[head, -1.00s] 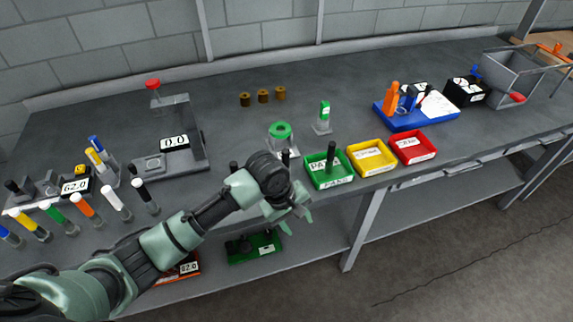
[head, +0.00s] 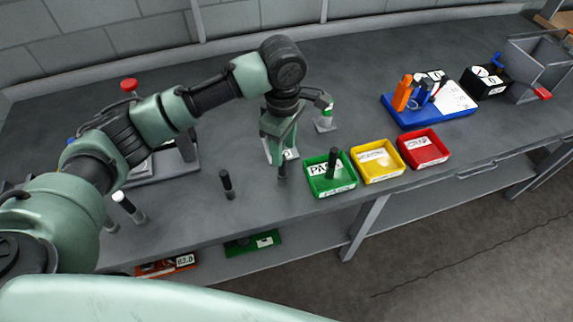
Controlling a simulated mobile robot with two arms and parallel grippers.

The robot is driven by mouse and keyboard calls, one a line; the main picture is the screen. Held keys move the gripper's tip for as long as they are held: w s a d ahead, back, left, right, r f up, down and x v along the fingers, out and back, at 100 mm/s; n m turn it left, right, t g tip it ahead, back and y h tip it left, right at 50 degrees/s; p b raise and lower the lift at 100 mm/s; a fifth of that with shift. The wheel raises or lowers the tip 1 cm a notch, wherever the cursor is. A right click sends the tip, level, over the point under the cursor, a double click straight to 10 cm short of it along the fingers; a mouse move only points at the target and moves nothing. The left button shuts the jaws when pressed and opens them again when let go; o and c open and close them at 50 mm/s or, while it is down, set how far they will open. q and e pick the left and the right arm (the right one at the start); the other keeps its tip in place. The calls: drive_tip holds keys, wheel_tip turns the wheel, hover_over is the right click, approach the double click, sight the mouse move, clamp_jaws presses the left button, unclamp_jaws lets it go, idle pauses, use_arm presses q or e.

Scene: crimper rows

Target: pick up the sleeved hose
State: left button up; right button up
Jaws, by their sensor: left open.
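Short black hoses stand upright on the bench. One (head: 227,184) stands alone left of centre, another (head: 282,170) is just below my left gripper, and a third (head: 333,162) stands in the green tray (head: 318,188). I cannot tell from this view which one carries a sleeve. My left gripper (head: 279,150) is open and points down over the small green-ringed stand (head: 291,154), close behind the middle hose. The gripper hides most of that stand, and contact with the hose cannot be told. My right gripper is not in view.
Yellow (head: 378,178) and red (head: 424,163) trays stand right of the green one. A small green-topped stand (head: 325,122) is close to my gripper's right. A blue tray (head: 430,120) with tools is further right. My arm covers the left-side press and hose row.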

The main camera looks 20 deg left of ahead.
sight(282, 172)
use_arm(q)
drive_tip(key=shift+s+a+f+p, duration=0.15)
drive_tip(key=shift+s+f+p, duration=0.35)
drive_tip(key=shift+s+f, duration=0.5)
drive_tip(key=f, duration=0.2)
drive_tip(key=w+f+p, duration=0.1)
drive_tip(key=f, duration=0.1)
drive_tip(key=shift+w, duration=0.15)
drive_tip(key=shift+f, duration=0.25)
clamp_jaws()
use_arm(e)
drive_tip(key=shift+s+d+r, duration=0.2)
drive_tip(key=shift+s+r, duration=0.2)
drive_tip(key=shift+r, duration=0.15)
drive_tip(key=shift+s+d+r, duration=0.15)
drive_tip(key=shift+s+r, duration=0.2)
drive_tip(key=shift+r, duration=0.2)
